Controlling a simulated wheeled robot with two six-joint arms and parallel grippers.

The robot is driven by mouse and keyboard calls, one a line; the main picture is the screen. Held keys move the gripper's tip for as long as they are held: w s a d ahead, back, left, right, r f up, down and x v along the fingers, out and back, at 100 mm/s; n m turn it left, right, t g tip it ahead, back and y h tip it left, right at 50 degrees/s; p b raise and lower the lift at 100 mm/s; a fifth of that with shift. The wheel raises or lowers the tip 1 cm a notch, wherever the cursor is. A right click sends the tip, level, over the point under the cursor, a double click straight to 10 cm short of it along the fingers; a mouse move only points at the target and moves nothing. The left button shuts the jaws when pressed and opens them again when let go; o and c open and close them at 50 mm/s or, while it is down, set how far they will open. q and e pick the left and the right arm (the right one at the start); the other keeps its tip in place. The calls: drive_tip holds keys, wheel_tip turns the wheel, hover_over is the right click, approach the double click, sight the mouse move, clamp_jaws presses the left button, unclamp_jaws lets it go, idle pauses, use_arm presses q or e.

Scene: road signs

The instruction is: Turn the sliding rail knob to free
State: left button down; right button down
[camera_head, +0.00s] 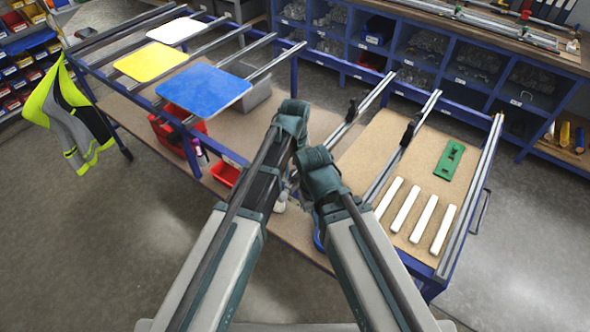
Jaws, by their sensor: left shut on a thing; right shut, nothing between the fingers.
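Two black knob-like clamps sit on the metal rails of the blue-framed workbench, one on the left rail (351,111) and one on the middle rail (408,134). I cannot tell how either is turned. My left gripper (293,108) is at the bench, left of the left rail clamp. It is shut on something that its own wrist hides. My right gripper (315,160) is just below and right of it, shut and empty, near the lower end of the left rail. The fingertips of both are hard to make out.
A green plate (449,160) and several white bars (405,208) lie on the bench's right part. Blue (203,91), yellow (152,62) and white (176,30) sign panels lie on rails at left. A hi-vis vest (68,115) hangs there. Bin shelves (440,70) stand behind.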

sight(294, 173)
idle(0.4)
use_arm(q)
drive_tip(key=shift+c, duration=1.8)
unclamp_jaws()
drive_tip(key=shift+r, duration=0.15)
wheel_tip(294, 173, up, 14)
drive_tip(key=p, duration=1.3)
drive_tip(key=shift+f+p, duration=0.25)
drive_tip(key=shift+p, duration=0.15)
drive_tip(key=shift+a, duration=0.15)
